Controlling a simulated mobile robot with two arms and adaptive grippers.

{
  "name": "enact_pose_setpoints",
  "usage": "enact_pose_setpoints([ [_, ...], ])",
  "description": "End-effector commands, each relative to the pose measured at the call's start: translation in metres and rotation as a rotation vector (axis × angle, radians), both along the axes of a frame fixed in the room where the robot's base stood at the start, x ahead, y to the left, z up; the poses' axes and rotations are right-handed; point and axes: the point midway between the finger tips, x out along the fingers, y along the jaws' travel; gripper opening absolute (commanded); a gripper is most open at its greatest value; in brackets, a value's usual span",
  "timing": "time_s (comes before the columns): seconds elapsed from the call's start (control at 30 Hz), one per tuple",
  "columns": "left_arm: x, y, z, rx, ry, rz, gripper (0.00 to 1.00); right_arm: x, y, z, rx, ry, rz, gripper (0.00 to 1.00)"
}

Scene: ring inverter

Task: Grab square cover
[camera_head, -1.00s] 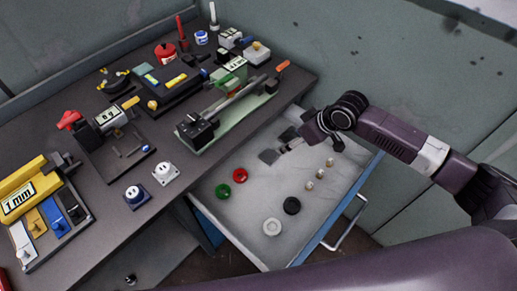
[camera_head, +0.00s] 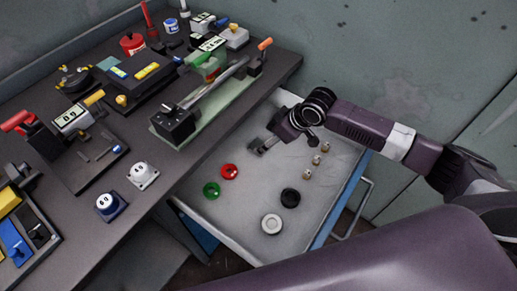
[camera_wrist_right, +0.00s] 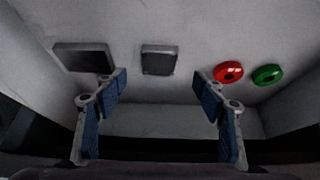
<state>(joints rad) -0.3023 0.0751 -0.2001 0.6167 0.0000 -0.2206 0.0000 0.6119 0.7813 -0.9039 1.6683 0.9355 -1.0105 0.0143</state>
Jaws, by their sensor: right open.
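Two flat square pieces lie on the drawer floor in the right wrist view: a smaller grey square cover (camera_wrist_right: 159,60) in the middle and a wider dark one (camera_wrist_right: 83,57) to its left. My right gripper (camera_wrist_right: 160,93) is open and empty, its blue-padded fingers apart on either side of the smaller square cover's line, with the cover beyond the tips. In the head view my right gripper (camera_head: 262,148) is low over the open drawer and largely hides the square pieces. My left gripper is not in view.
The drawer (camera_head: 255,235) also holds a red ring (camera_head: 229,171), a green ring (camera_head: 211,190), a black round piece (camera_head: 290,198), a white round piece (camera_head: 271,224) and several small metal parts (camera_head: 316,160). The dark workbench (camera_head: 165,185) with tools stands to the left.

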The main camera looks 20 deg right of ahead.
Motion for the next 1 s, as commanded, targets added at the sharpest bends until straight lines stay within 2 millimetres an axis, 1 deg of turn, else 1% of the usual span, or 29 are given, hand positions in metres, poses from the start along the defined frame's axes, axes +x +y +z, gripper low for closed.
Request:
enact_pose_setpoints([
  [0.17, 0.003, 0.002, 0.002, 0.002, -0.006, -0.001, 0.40, 0.008, 0.006, -0.016, 0.000, 0.001, -0.001, 0.64],
  [0.4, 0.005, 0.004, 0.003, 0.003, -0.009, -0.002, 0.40, 0.021, 0.015, -0.045, 0.000, 0.000, 0.000, 0.64],
  [0.53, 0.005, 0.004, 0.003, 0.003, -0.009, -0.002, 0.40, 0.025, 0.017, -0.053, 0.000, -0.001, 0.000, 0.64],
  [0.77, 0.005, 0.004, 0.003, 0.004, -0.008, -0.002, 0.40, 0.025, 0.017, -0.054, 0.000, -0.002, 0.000, 0.64],
  [0.87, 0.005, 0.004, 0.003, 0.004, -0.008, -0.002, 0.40, 0.025, 0.017, -0.054, 0.000, -0.002, 0.000, 0.55],
  [1.0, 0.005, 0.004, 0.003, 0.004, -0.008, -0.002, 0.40, 0.025, 0.017, -0.054, 0.000, -0.002, 0.000, 0.40],
])
